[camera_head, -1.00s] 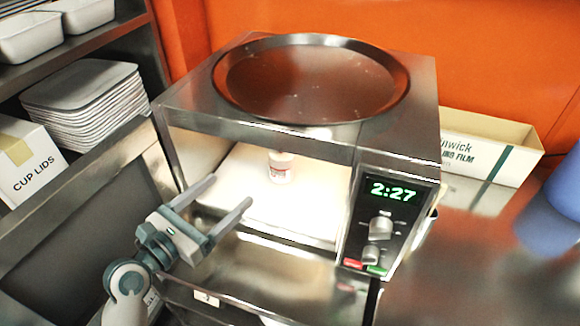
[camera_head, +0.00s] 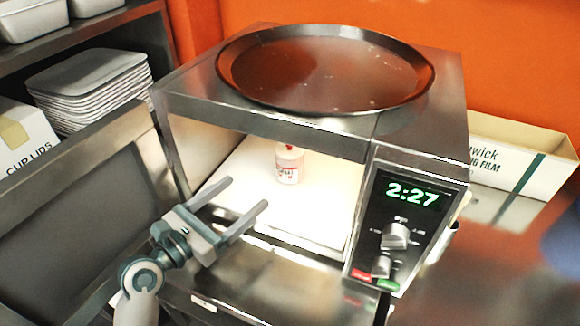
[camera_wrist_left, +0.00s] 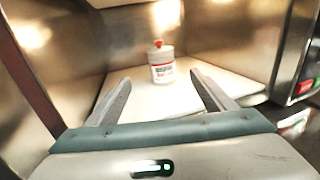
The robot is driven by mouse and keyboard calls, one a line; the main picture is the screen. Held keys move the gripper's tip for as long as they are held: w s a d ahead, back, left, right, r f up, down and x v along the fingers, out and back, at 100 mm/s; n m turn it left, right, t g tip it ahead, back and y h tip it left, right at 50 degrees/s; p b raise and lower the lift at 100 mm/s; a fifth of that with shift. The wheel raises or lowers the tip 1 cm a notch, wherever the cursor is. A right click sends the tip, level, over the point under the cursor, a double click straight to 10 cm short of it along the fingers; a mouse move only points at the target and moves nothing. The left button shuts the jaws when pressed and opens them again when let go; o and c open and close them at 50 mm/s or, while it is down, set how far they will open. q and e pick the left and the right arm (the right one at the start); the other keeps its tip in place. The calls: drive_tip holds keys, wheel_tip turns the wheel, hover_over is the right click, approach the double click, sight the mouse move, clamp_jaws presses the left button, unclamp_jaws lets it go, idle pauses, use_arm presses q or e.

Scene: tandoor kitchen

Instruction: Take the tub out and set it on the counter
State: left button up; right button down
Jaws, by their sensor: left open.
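The tub (camera_head: 289,165) is small and white with red print and a red spot on top. It stands upright on the white floor inside the open microwave (camera_head: 270,127), towards the back. It also shows in the left wrist view (camera_wrist_left: 162,66), ahead of and between the fingers. My left gripper (camera_head: 246,200) is open and empty at the front of the microwave opening, apart from the tub. It shows in the left wrist view (camera_wrist_left: 162,92) too, with both fingers pointing inward. The microwave door (camera_head: 75,220) stands open at the left. My right gripper is not in view.
A large round dark tray (camera_head: 325,70) lies on top of the microwave. The steel counter (camera_head: 465,265) is clear to the right, with a film box (camera_head: 520,160) behind. Stacked plates (camera_head: 95,90) and a cup-lid box (camera_head: 22,140) are at the left.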

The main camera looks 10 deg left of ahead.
sight(280, 166)
use_arm(q)
drive_tip(key=p+x, duration=0.2)
drive_tip(key=x, duration=0.9)
drive_tip(key=shift+w+d, duration=0.1)
drive_tip(key=shift+w, duration=0.2)
drive_tip(key=shift+w+d, duration=0.15)
drive_tip(key=shift+w, duration=0.15)
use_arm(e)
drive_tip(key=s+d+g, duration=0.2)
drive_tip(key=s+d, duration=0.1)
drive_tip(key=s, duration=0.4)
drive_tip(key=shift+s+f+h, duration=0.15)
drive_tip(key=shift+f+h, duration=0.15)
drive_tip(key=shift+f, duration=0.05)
use_arm(q)
drive_tip(key=shift+w+d, duration=0.15)
drive_tip(key=shift+w, duration=0.05)
drive_tip(key=x, duration=0.2)
drive_tip(key=p+x, duration=0.1)
drive_tip(key=x, duration=0.1)
drive_tip(key=shift+f, duration=0.25)
drive_tip(key=shift+w+d, duration=0.25)
drive_tip(key=shift+w, duration=0.1)
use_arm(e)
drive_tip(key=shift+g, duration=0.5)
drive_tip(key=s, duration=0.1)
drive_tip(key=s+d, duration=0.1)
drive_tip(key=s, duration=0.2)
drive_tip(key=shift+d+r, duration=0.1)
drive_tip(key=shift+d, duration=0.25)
